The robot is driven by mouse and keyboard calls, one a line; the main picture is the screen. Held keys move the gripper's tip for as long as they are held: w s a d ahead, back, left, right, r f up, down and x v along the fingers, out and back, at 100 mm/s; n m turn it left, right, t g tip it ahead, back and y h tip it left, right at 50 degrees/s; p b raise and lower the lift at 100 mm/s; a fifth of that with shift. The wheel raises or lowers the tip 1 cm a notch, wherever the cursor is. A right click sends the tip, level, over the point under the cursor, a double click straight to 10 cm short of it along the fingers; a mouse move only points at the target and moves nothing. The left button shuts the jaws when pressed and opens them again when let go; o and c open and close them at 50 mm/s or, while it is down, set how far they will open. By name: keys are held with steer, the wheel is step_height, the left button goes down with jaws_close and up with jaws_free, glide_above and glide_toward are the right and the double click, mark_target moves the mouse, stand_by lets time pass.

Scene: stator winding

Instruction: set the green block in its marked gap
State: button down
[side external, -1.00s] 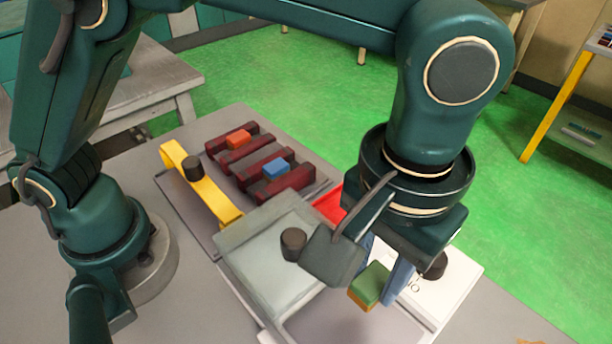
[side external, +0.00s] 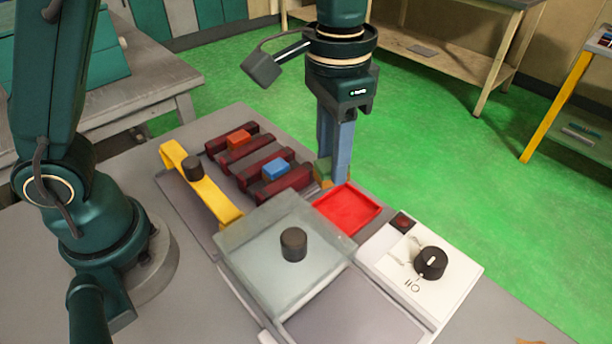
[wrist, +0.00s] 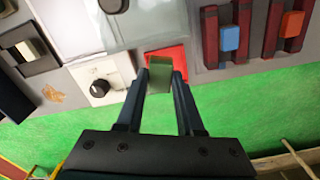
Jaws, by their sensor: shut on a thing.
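My gripper (side external: 334,172) is shut on the green block (side external: 322,168), which is partly hidden by the blue fingers in the side view. The green block (wrist: 160,74) also shows between the fingertips in the wrist view, in front of the red tray. Its lower part looks orange-yellow in the side view. The dark red bars (side external: 250,158) stand in a row on a grey plate, left of my gripper. An orange block (side external: 239,138) and a blue block (side external: 275,169) sit in gaps between bars. I cannot tell which gap is marked.
A glass-like lid with a black knob (side external: 293,243) and a white box with a dial (side external: 431,262) stand in front. A yellow handle bar (side external: 203,187) stands left of the bars.

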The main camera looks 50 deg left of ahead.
steer(key=shift+w+a+f+n, duration=0.1)
steer(key=shift+a+f+n, duration=0.7)
steer(key=shift+a, duration=2.3)
steer(key=shift+s+a+f+n, duration=0.1)
steer(key=shift+a+f+n, duration=0.65)
steer(key=shift+a, duration=2.4)
steer(key=shift+w+a+f+n, duration=0.1)
steer(key=shift+a+f+n, duration=0.25)
steer(key=shift+a+f, duration=1.8)
steer(key=shift+a+r, duration=0.75)
steer(key=shift+a, duration=0.2)
steer(key=shift+f, duration=0.3)
steer(key=shift+f, duration=0.8)
steer(key=shift+c, duration=1.1)
jaws_free()
step_height(320, 180, up, 7)
